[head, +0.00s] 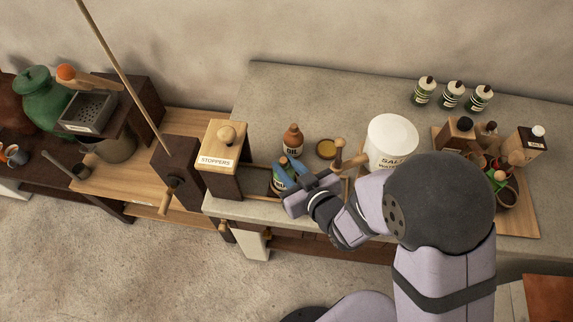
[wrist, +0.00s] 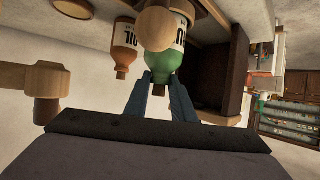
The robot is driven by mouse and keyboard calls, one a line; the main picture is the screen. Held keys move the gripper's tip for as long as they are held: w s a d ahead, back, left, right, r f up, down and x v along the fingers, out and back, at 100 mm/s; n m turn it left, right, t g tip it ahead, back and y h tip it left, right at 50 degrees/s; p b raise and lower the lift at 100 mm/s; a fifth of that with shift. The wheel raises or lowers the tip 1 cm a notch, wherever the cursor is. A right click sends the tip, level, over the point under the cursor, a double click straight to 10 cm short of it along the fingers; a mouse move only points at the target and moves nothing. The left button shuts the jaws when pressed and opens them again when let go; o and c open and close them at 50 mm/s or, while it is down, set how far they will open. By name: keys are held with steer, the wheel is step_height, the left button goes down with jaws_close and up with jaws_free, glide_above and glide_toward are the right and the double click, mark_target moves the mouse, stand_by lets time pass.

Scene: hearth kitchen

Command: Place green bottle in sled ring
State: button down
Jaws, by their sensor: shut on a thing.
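The green bottle (head: 279,182) with a pale label is at the wooden track beside the stoppers box in the head view. My gripper (head: 285,172) has its blue fingers closed around the bottle's upper part. In the wrist view the green bottle (wrist: 163,62) is between the two blue fingers (wrist: 160,88), and a round wooden knob (wrist: 160,28) partly covers it. Whether the bottle's base rests on anything is hidden. I cannot make out the sled ring clearly; a wooden piece with an upright peg (head: 340,157) stands right of my gripper, partly behind my wrist.
A brown oil bottle (head: 292,140) stands just behind the green one. The box marked stoppers (head: 223,147) is close on the left.

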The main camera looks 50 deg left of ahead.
steer(key=c, duration=1.5)
jaws_free()
steer(key=shift+d+r, duration=0.15)
steer(key=shift+b+v, duration=0.4)
steer(key=shift+v, duration=2.2)
